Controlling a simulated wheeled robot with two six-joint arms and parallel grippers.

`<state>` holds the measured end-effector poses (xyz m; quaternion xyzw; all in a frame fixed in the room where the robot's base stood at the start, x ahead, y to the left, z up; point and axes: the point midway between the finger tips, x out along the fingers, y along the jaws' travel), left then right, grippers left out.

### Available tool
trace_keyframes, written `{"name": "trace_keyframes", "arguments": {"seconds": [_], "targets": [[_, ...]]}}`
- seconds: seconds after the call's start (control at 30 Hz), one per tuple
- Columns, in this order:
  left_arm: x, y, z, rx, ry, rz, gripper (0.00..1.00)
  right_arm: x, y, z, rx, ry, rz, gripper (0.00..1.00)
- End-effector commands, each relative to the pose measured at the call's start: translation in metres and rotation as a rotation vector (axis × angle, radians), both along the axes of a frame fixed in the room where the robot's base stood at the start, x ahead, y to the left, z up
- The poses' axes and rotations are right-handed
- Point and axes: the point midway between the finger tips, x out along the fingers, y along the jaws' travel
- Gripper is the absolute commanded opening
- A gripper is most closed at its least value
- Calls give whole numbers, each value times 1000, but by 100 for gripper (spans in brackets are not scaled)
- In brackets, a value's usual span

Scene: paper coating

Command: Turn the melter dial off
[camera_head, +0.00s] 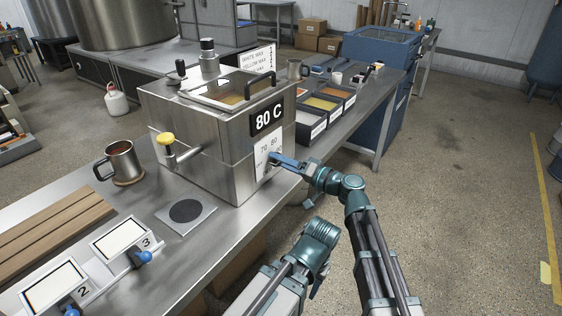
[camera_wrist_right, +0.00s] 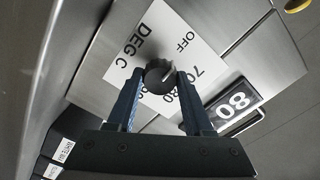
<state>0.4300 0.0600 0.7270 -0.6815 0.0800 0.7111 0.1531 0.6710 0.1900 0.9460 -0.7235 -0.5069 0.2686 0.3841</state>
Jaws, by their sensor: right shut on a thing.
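The steel melter (camera_head: 205,120) stands on the bench with an 80 C display (camera_head: 267,119) on its front. Its dial plate (camera_head: 264,150) sits below the display. In the right wrist view the dark round dial (camera_wrist_right: 159,74) shows on the white plate marked OFF, 70, 80 and DEG C. Its pale pointer mark points roughly between OFF and 70. My right gripper (camera_wrist_right: 159,78) is shut on the dial, one finger on each side. In the head view my right gripper (camera_head: 275,159) hides the dial. My left arm is folded low in the middle; its fingers are not clear.
A yellow-knobbed valve (camera_head: 166,139) sticks out from the melter's left side. A mug (camera_head: 120,160) and a plate with a dark disc (camera_head: 185,211) stand at left. Trays of coloured wax (camera_head: 321,103) lie behind right. The floor at right is clear.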

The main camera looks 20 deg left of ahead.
Motion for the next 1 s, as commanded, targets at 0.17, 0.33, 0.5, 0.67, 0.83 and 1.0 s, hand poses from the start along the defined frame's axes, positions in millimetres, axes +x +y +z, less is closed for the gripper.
{"name": "trace_keyframes", "arguments": {"seconds": [0.17,0.33,0.5,0.67,0.83,1.0], "targets": [[0,0,0,0,0,0,50,-2,0,-1,-8,-12,2,0],[0,0,0,0,0,0,50,-2,0,-2,-9,-12,3,0],[0,0,0,0,0,0,50,-2,0,-1,-9,-12,3,62],[0,0,0,0,0,0,50,-1,0,-1,-6,-10,2,82],[0,0,0,0,0,0,50,-1,0,-1,-5,-9,1,82],[0,0,0,0,0,0,50,-3,-7,0,-5,-9,-1,82]]}}
